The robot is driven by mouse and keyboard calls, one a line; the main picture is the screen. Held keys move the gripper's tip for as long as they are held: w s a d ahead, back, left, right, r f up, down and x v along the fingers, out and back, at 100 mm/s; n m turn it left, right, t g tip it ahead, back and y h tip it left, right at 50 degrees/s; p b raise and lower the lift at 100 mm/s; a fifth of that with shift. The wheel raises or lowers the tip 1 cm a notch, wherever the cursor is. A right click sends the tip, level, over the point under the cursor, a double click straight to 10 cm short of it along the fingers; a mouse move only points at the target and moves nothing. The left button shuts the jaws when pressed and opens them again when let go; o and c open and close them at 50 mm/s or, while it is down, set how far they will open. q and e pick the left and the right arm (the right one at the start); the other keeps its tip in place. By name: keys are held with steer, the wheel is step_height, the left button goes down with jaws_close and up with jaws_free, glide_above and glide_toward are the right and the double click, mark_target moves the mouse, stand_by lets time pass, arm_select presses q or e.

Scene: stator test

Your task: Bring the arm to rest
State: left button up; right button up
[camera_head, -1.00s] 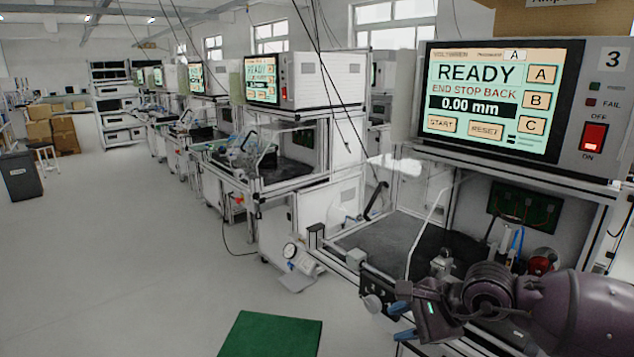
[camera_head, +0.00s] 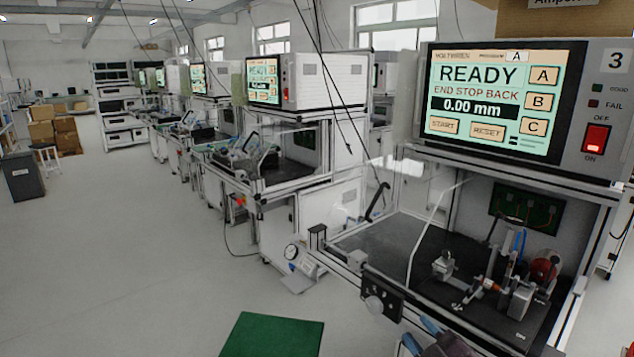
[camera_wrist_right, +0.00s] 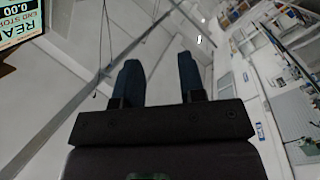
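My right gripper (camera_head: 420,335) shows only in part at the bottom edge of the head view, in front of test bench 3. Its blue fingertips point up and to the left. In the right wrist view my right gripper (camera_wrist_right: 159,62) has its two blue fingers apart with nothing between them. Most of my right arm is below the head view. My left gripper is not in view.
Test bench 3 (camera_head: 400,250) carries a fixture (camera_head: 490,280) with metal parts. Above it a screen (camera_head: 490,100) reads READY, 0.00 mm. A green mat (camera_head: 272,335) lies on the floor. The aisle floor (camera_head: 130,260) at left is clear.

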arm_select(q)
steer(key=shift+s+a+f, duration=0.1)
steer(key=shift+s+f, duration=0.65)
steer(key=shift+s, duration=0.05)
arm_select(e)
steer(key=s+d+f+m+g+h, duration=0.2)
steer(key=s+d+f+m, duration=0.1)
steer(key=s+f, duration=0.4)
steer(key=s+d+f+m+g+h, duration=0.1)
steer(key=s+d+f+m+h, duration=0.1)
steer(key=s+f+m, duration=0.3)
steer(key=s+d+f+m+g+h, duration=0.2)
steer(key=s+d+f+m, duration=0.1)
steer(key=s+f, duration=0.7)
steer(key=shift+s+d+f+m+g+h, duration=0.3)
steer(key=shift+s+m+h, duration=0.15)
steer(key=shift+m, duration=0.15)
